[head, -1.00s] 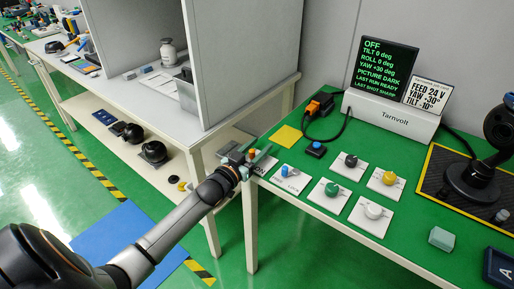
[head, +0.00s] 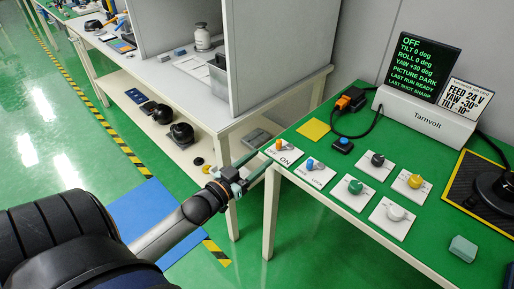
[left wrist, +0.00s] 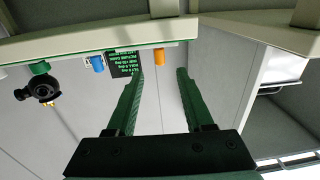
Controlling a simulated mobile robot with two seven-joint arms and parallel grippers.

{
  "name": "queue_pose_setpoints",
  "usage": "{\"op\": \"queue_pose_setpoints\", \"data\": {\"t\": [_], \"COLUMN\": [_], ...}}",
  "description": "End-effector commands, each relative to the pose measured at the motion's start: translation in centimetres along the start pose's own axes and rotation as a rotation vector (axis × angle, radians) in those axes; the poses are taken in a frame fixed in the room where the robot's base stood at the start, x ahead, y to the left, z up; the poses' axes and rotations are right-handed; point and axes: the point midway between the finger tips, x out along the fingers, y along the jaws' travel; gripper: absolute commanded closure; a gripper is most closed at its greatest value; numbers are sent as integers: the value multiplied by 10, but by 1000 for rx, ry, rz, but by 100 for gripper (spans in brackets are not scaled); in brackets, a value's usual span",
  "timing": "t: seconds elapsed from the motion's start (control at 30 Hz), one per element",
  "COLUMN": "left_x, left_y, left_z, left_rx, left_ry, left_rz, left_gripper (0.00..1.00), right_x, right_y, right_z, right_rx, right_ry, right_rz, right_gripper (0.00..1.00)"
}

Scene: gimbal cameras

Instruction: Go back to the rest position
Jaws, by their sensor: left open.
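My left gripper (head: 258,163) is in front of the left end of the green bench (head: 312,200), just left of the ON/OFF plate with an orange toggle (head: 279,145). Its two green fingers stand apart with nothing between them, as the left wrist view (left wrist: 158,78) shows. My left arm reaches in from the lower left of the head view. My right gripper is not in view.
Plates with a blue switch (head: 309,164) and several coloured knobs, such as the green knob (head: 355,187), lie by the gripper. The Tarnvolt box (head: 425,118) and its screen, reading OFF, stand behind. A grey-walled workbench (head: 200,100) is at left.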

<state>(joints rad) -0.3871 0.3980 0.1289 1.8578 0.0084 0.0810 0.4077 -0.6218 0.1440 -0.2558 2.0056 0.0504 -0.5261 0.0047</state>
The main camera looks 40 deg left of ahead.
Motion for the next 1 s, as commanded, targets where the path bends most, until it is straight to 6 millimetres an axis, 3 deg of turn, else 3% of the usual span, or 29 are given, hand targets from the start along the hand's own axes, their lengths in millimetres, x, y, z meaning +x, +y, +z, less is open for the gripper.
{"op": "queue_pose_setpoints", "data": {"t": [0.67,0.77,0.83,1.0], "left_x": [-4,-12,-25,-80], "left_y": [4,22,46,134], "left_z": [5,28,55,128], "left_rx": [-2,-7,-11,-10], "left_ry": [-15,-89,-181,-478], "left_rz": [1,9,22,114], "left_gripper": [48,48,48,48], "right_x": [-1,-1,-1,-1], "right_y": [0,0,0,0], "right_z": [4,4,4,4], "right_rx": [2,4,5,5], "right_ry": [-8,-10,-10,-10], "right_rz": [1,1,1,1], "right_gripper": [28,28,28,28]}}
